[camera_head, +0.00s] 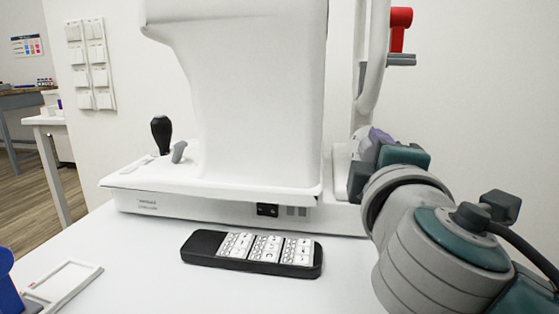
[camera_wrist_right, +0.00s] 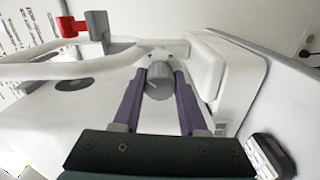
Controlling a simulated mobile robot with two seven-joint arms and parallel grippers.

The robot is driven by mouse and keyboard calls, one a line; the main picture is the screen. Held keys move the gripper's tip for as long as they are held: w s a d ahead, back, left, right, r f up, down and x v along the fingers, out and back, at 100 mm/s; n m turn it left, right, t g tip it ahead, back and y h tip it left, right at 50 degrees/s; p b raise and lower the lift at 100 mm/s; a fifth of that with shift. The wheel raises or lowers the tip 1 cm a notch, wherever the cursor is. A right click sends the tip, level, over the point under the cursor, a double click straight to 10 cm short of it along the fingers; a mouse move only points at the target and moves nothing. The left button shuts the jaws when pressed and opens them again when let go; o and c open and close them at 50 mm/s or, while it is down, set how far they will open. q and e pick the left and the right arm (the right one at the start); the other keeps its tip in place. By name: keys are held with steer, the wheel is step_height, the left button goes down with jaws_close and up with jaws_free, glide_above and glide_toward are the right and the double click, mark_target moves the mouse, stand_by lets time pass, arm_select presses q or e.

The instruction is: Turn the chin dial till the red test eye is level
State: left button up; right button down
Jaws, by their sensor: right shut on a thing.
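The grey chin dial (camera_wrist_right: 159,80) sits on the white chin-rest frame (camera_wrist_right: 120,68) of the eye machine. My right gripper (camera_wrist_right: 160,74) has its purple fingers on both sides of the dial and is shut on it. In the head view this gripper (camera_head: 374,143) is at the foot of the frame, and the dial is hidden there. The red test eye (camera_head: 400,17) is up on the frame's upright, above a grey bar (camera_head: 401,59); it also shows in the wrist view (camera_wrist_right: 70,27). I cannot tell whether it is level. My left gripper is not in view.
The white machine body (camera_head: 250,90) stands left of my right gripper, with a black joystick (camera_head: 161,134) on its base. A white frame (camera_head: 75,278) and a blue thing (camera_head: 8,285) are at the lower left.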

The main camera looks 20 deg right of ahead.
steer(key=m+b, duration=0.1)
steer(key=m, duration=0.2)
steer(key=shift+f, duration=0.15)
steer(key=shift+m+b, duration=0.5)
steer(key=shift+c, duration=2.2)
jaws_free()
steer(key=v, duration=1)
